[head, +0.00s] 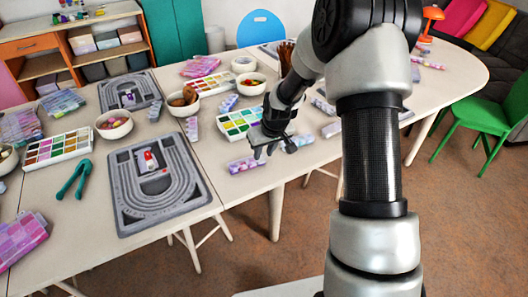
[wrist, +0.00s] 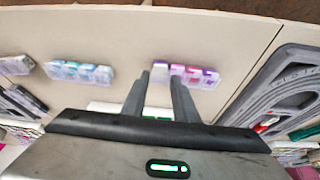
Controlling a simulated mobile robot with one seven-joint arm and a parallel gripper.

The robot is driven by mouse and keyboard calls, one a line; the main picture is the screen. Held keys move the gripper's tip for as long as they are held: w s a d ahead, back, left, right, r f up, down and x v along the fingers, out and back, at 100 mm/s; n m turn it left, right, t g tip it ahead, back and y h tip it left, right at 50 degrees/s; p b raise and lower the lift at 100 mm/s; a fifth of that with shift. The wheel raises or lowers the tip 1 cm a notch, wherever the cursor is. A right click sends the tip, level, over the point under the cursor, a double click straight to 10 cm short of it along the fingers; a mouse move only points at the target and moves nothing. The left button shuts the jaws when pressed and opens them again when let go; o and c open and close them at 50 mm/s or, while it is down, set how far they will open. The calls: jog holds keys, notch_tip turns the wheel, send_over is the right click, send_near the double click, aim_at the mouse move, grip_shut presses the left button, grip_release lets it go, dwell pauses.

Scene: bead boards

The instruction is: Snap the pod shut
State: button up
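A small strip-shaped pod (head: 247,164) with pink and purple compartments lies on the table near its front edge, just left of and below my gripper (head: 273,152). My gripper is open, with a clear gap between the fingers and nothing held. I cannot tell whether any of the pod's lids stands open, or whether the fingers touch it.
A second pod (wrist: 80,73) with blue-green compartments lies left in the wrist view. A white palette of green squares (head: 238,122) stands behind my gripper. A grey bead board (head: 130,212) lies left. Bowls and more pods stand further back. The table front is bare beside the pod.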

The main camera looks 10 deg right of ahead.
aim_at(263, 161)
grip_shut()
jog(key=shift+s+f+b, duration=0.15)
jog(key=shift+b, duration=0.3)
jog(key=t+b, duration=0.1)
jog(key=b, duration=0.1)
jog(key=s+f+t+b, duration=0.1)
jog(key=b, duration=0.1)
jog(key=shift+d+f, duration=0.25)
jog(key=shift+f, duration=0.05)
jog(key=t+b, duration=0.1)
jog(key=f+t+y+b, duration=0.1)
jog(key=b, duration=0.1)
jog(key=shift+s+t+b, duration=0.3)
jog(key=shift+t, duration=0.1)
jog(key=shift+f+t+b, duration=0.15)
jog(key=shift+t+b, duration=0.35)
jog(key=shift+b, duration=0.25)
jog(key=shift+s, duration=0.1)
